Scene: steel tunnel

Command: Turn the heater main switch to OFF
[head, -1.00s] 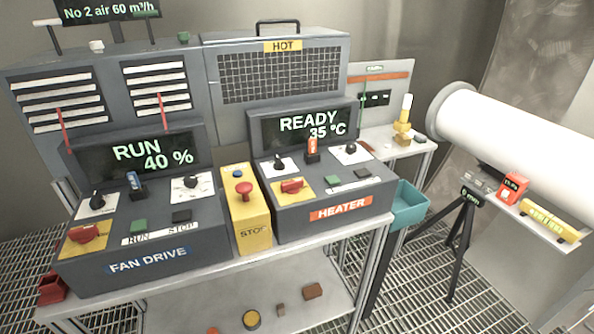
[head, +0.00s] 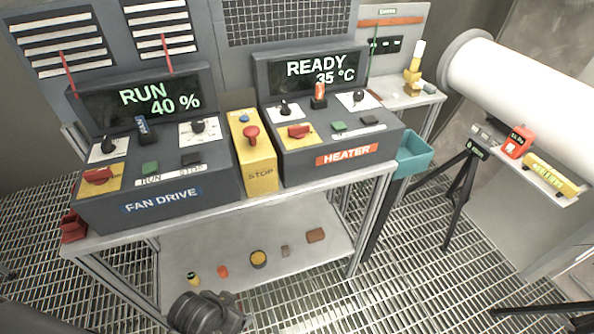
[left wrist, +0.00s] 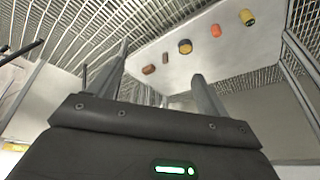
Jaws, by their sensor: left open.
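The heater box (head: 335,140) stands on the right of the bench, with an orange HEATER label and a display reading READY 35 °C. Its red rotary main switch (head: 299,131) sits on a yellow plate at the box's left front, its handle lying roughly crosswise. The plate's lettering is too small to read. My left gripper (left wrist: 161,59) shows in the left wrist view, its two fingers apart and nothing between them. It is near the lower shelf, away from the switch. A dark part of my arm shows at the bottom of the head view. My right gripper is not in view.
The fan drive box (head: 160,190), with a similar red switch (head: 98,176), stands left. A yellow stop box (head: 262,178) with a red button stands between. A teal bin (head: 414,155) hangs at right. The lower shelf (head: 290,220) holds several small items. A tripod (head: 462,185) stands right.

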